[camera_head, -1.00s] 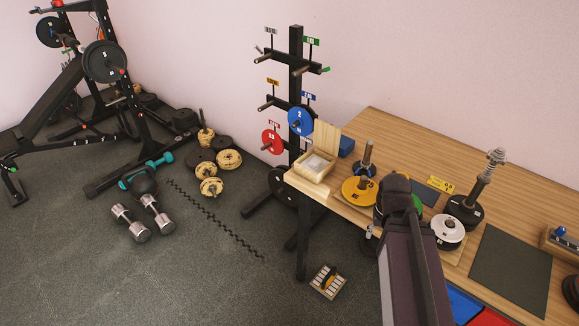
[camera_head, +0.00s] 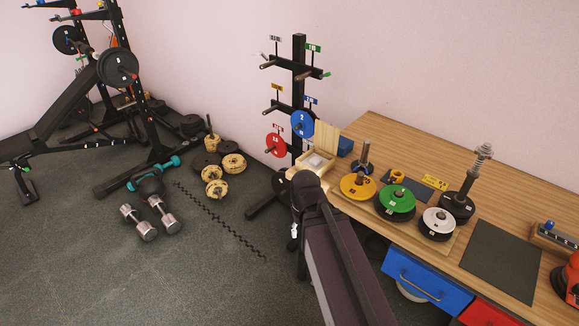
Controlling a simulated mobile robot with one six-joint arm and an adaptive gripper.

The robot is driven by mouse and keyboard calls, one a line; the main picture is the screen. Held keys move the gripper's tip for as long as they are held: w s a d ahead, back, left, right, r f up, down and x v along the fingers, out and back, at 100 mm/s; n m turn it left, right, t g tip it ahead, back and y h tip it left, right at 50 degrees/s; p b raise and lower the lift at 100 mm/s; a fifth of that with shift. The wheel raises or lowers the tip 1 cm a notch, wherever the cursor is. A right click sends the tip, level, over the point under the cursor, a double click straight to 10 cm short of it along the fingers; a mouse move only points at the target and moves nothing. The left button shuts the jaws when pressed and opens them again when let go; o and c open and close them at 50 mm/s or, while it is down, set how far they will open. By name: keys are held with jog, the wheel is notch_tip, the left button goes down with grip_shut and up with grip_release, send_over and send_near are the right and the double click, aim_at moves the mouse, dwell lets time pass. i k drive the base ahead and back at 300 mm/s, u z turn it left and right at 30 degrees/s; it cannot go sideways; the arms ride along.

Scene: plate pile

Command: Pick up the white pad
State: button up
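A small open wooden box (camera_head: 331,172) stands at the table's left corner, its lid (camera_head: 326,136) raised. A pale, whitish flat piece (camera_head: 316,161) lies inside it; it may be the white pad, but it is too small to be sure. My dark arm reaches up from the bottom edge, and its bend is just below and in front of the box. My gripper's fingers do not show, so whether they are open or hold anything cannot be seen.
The wooden table (camera_head: 400,126) holds yellow (camera_head: 351,188), green (camera_head: 397,198) and white (camera_head: 438,220) plates on pegs, and a dark mat (camera_head: 500,262). A plate rack (camera_head: 298,80) stands behind the box. Below are a blue drawer (camera_head: 420,286) and a red one (camera_head: 487,315). Dumbbells (camera_head: 137,222) lie on the floor.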

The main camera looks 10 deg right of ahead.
aim_at(316, 160)
jog(key=u, duration=0.5)
jog(key=k, duration=1.4)
jog(key=z, duration=0.75)
jog(key=i, duration=1.6)
jog(key=u, duration=0.3)
